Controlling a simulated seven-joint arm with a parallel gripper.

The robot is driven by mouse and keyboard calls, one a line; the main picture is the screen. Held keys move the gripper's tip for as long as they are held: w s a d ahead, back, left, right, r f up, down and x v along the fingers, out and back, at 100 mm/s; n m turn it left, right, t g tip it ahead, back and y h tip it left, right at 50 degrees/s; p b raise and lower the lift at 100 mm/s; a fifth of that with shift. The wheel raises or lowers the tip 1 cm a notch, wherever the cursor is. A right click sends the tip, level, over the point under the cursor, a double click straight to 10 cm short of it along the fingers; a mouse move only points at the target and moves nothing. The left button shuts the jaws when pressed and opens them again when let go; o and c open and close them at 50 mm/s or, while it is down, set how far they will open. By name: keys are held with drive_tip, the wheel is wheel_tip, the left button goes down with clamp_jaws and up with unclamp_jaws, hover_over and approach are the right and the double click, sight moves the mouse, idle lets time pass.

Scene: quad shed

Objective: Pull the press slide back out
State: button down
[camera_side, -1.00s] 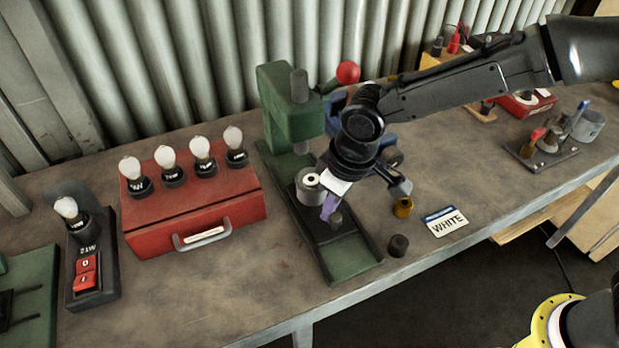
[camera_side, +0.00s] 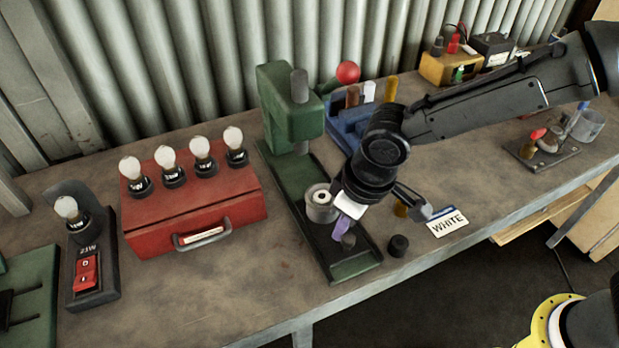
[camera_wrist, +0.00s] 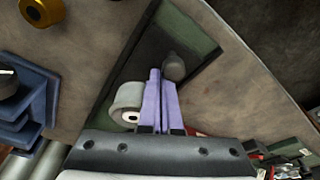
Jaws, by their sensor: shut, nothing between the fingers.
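The green press (camera_side: 290,115) stands on the bench with its long base (camera_side: 355,268) running toward the front edge. Its dark slide (camera_side: 322,240) lies in the base and carries a grey ring-shaped holder (camera_side: 319,205) and a small dark knob (camera_side: 349,241). The holder sits in front of the press head, not under it. My gripper (camera_side: 340,236) is low over the slide, purple fingers shut, between holder and knob. In the wrist view the shut fingers (camera_wrist: 158,73) reach beside the knob (camera_wrist: 174,66), with the holder (camera_wrist: 127,104) to the left. I cannot tell whether they touch the knob.
A red toolbox (camera_side: 195,205) with several bulbs stands left of the press. A blue rack (camera_side: 350,128) is behind my wrist. A dark cap (camera_side: 398,245), a brass ring (camera_side: 401,209) and a WHITE card (camera_side: 447,221) lie to the right. The bench front edge is close.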

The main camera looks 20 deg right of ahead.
drive_tip(key=shift+s, duration=1.05)
drive_tip(key=shift+w, duration=0.65)
wheel_tip(320, 180, up, 8)
idle(0.3)
idle(0.4)
